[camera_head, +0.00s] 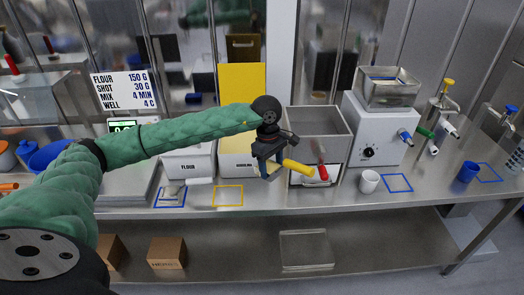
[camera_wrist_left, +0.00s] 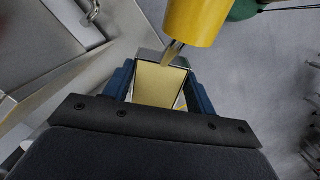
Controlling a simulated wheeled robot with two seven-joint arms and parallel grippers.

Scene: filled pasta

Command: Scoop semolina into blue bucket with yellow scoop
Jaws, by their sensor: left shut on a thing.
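My left gripper (camera_head: 268,168) is shut on the yellow scoop, in front of the white semolina bin (camera_head: 229,163). The scoop's yellow handle (camera_head: 297,168) points right. In the left wrist view the handle (camera_wrist_left: 195,20) comes in from the top, with a metal neck. Below it, between the blue fingers (camera_wrist_left: 160,92), lies a pale yellow surface in a grey rim, seemingly the scoop's pan with semolina in it. A blue bowl (camera_head: 47,155) is at the left and a small blue cup (camera_head: 468,172) at the right; which is the bucket I cannot tell. My right gripper is out of view.
The flour bin (camera_head: 188,165) stands left of the semolina bin. A grey open-topped box (camera_head: 318,122), a white machine (camera_head: 370,135) and a white cup (camera_head: 369,181) stand to the right. A red handle (camera_head: 323,172) is close to the scoop. The steel counter's front is mostly clear.

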